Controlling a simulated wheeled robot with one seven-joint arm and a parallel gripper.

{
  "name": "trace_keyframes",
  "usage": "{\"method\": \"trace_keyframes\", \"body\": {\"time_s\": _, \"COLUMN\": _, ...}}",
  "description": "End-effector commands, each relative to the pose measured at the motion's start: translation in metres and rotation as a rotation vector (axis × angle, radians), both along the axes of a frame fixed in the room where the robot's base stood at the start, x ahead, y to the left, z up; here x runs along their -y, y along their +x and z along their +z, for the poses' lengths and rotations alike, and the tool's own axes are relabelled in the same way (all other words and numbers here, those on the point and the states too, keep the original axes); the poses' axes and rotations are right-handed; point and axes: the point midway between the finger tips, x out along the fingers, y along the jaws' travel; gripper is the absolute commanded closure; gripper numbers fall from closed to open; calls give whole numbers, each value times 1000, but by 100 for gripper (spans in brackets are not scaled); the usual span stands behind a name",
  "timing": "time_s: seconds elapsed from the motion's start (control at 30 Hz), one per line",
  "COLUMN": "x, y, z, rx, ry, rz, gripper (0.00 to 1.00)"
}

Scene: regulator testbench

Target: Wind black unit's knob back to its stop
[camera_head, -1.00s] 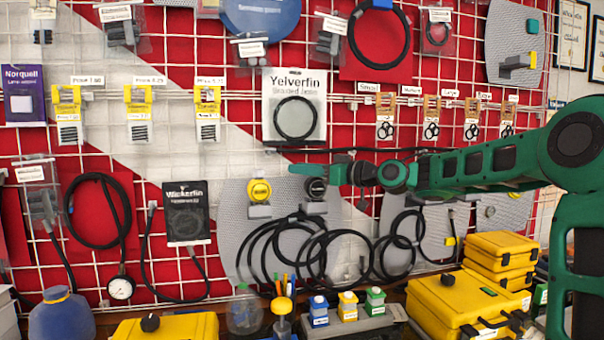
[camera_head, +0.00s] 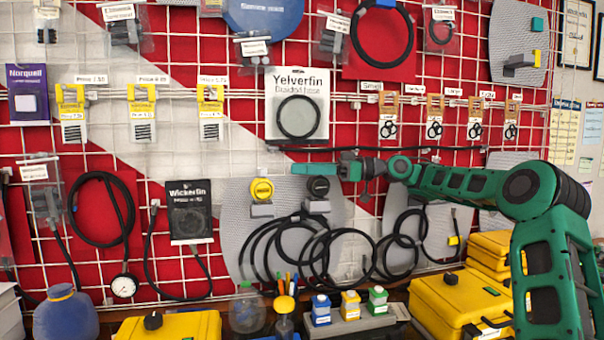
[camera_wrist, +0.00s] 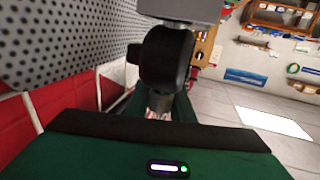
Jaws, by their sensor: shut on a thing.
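The black unit (camera_head: 318,186) is a round dark knob on a grey bracket, mounted on the grey perforated panel. In the wrist view the black knob (camera_wrist: 166,62) fills the middle, just beyond my wrist, with a grey block above it. My gripper (camera_head: 322,170) reaches in from the right at the knob and is shut on it. A green finger shows along the knob's upper edge. In the wrist view the fingers (camera_wrist: 162,104) are mostly hidden by the knob and my green gripper body. The knob's angle and its stop cannot be made out.
A similar yellow unit (camera_head: 262,189) sits close on the left of the black one. Black hose coils (camera_head: 300,248) hang just below. Yellow cases (camera_head: 462,302) and small capped bottles (camera_head: 349,304) stand on the bench. A Yelverfin package (camera_head: 297,105) hangs above.

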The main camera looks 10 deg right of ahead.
Motion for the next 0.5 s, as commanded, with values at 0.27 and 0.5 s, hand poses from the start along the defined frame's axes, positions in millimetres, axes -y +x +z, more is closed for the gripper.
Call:
{"method": "trace_keyframes", "body": {"time_s": 0.27, "x": 0, "y": 0, "z": 0, "rx": 1, "ry": 0, "rz": 12, "gripper": 100}}
{"method": "trace_keyframes", "body": {"time_s": 0.5, "x": 1, "y": 0, "z": 0, "rx": 1, "ry": 0, "rz": 11, "gripper": 76}}
